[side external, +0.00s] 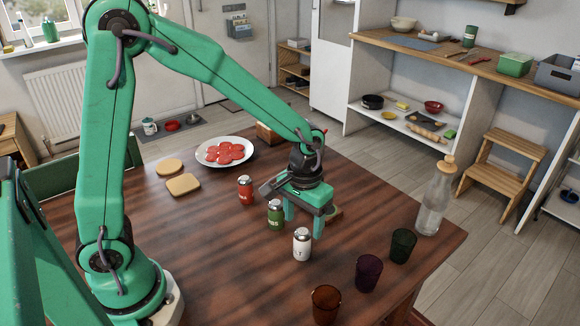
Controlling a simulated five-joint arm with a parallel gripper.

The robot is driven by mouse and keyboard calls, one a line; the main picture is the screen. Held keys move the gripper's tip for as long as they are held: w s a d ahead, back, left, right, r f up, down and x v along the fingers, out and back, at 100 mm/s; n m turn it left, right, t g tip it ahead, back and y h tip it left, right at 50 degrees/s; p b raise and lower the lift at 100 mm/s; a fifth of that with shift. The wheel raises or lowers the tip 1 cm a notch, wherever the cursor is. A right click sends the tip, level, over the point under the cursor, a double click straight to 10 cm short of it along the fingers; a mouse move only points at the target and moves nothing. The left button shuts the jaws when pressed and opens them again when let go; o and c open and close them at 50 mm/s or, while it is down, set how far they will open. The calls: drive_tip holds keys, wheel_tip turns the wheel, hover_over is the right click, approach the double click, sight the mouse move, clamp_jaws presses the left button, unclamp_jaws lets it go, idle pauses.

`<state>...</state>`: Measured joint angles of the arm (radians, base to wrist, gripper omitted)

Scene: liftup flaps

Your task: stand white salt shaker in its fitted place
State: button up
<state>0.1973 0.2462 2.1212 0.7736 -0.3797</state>
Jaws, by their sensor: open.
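The white salt shaker (302,245) stands upright on the dark wooden table, with a grey top and a small dark mark on its front. My gripper (304,226) points down just behind it in this view, jaws apart. The shaker's top overlaps the space between the fingers, and I cannot tell whether it is between them. A green shaker (275,215) and a red shaker (245,190) stand upright in a row to its left. A small wooden piece (335,214) shows behind my gripper, mostly hidden; I cannot tell whether it is the fitted place.
Orange (326,304), purple (368,273) and green (403,245) glasses stand toward the front right. A corked glass bottle (435,200) is near the right edge. A plate of red slices (225,151), bread slices (183,184) and a wooden block (268,133) lie farther back.

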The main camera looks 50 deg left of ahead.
sight(302, 242)
drive_tip(key=shift+s+d+f, duration=0.1)
drive_tip(key=shift+s+f, duration=0.05)
drive_tip(key=shift+f, duration=3.4)
drive_tip(key=c, duration=1.1)
